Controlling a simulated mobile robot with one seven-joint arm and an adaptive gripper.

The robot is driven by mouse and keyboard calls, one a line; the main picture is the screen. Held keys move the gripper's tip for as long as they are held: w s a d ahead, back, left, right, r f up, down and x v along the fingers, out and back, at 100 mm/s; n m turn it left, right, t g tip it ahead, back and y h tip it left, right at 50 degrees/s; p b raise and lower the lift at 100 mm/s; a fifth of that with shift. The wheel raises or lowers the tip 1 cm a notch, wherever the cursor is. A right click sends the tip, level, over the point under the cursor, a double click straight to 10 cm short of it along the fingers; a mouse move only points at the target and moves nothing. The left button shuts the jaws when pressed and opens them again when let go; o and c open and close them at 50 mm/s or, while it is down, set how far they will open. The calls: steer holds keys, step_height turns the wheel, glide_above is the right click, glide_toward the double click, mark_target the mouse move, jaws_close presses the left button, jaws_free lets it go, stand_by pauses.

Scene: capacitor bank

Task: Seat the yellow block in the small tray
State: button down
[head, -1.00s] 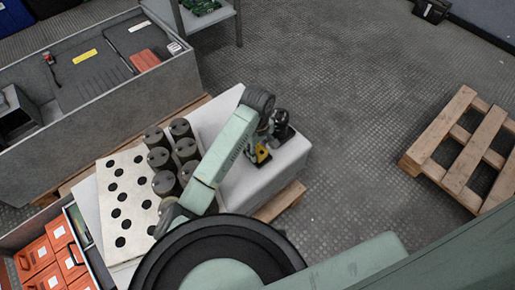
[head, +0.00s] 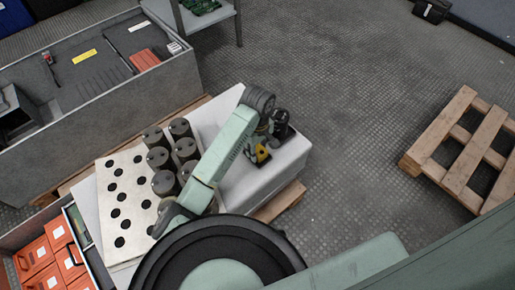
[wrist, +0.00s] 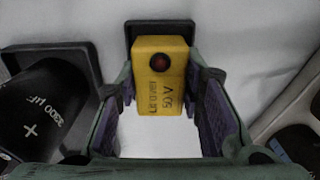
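The yellow block (wrist: 161,102), with a red dot and dark print, stands between the ends of my gripper's fingers in the wrist view (wrist: 160,82). The fingers with purple pads lie one on each side, very close to it; whether they press on it is unclear. The small dark square tray (wrist: 155,27) shows behind and under the block. The block hides most of the tray, so I cannot tell whether its base is inside or just above. In the head view the yellow block (head: 263,154) is small, below my gripper (head: 262,148), on the pale bench top.
A black capacitor marked 3300 µF (wrist: 35,110) stands close left of my gripper in the wrist view. Several grey cylinders (head: 163,184) and a plate with holes (head: 112,205) are left of my arm. A wooden pallet (head: 465,160) lies on the floor at right.

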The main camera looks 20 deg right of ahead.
steer(key=c, duration=1)
jaws_free()
step_height(320, 180, up, 11)
steer(key=shift+f, duration=0.2)
steer(key=shift+d+r, duration=0.1)
steer(key=shift+r, duration=0.7)
